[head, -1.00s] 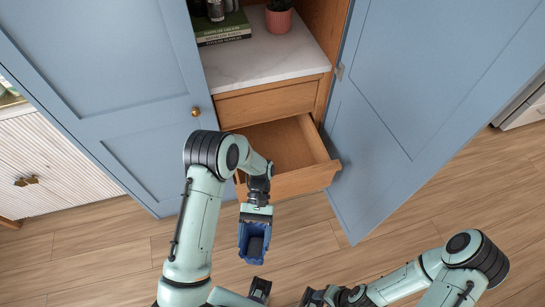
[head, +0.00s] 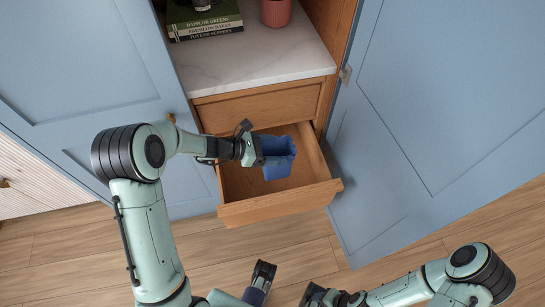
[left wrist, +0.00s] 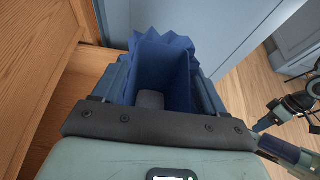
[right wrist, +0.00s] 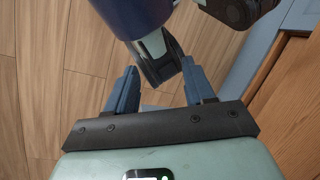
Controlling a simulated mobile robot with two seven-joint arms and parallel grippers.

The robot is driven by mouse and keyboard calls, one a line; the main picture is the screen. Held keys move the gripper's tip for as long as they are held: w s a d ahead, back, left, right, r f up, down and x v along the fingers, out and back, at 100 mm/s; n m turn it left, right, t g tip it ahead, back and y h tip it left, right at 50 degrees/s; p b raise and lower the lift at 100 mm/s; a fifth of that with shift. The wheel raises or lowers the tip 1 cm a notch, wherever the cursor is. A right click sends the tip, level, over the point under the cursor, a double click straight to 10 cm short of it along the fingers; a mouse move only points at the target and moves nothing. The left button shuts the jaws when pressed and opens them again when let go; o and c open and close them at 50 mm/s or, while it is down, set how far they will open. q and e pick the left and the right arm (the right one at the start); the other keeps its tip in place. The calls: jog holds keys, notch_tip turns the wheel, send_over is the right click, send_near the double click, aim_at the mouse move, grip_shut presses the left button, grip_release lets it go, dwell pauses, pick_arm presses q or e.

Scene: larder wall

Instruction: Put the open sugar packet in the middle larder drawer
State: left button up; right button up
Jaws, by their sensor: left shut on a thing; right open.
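The open sugar packet (head: 279,158) is dark blue with a jagged open top. My left gripper (head: 258,151) is shut on it, and in the head view it lies over the inside of the pulled-out drawer (head: 281,204). I cannot tell whether it touches the drawer floor. The left wrist view looks into the packet (left wrist: 178,75) between the fingers, with a grey patch low inside. The drawer is wooden and sits below a shut drawer (head: 262,106). My right gripper (right wrist: 160,90) is open and empty in the right wrist view, away from the drawer.
Blue cupboard doors stand open at the left (head: 85,60) and right (head: 430,110) of the drawer. Above is a marble shelf (head: 265,55) with books (head: 204,22) and a pink pot (head: 275,12). The wooden floor (head: 215,245) in front is clear.

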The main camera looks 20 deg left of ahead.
aim_at(274, 179)
pick_arm(q)
jog(key=shift+w+f, duration=0.2)
jog(key=shift+f, duration=0.3)
notch_tip(274, 179, down, 15)
jog(key=b, duration=0.3)
jog(key=shift+s+r, duration=0.15)
notch_tip(274, 179, down, 4)
jog(key=shift+f+b, duration=0.25)
jog(key=shift+b, duration=0.1)
pick_arm(e)
jog(key=f, duration=0.1)
jog(key=w+f, duration=0.1)
jog(key=f, duration=0.1)
jog(key=shift+w+f+t, duration=0.1)
jog(key=shift+w+t, duration=0.25)
jog(key=shift+t, duration=0.05)
jog(key=shift+d, duration=0.1)
pick_arm(q)
jog(key=shift+f, duration=0.15)
jog(key=o, duration=1.8)
pick_arm(e)
jog(key=shift+w+f, duration=0.15)
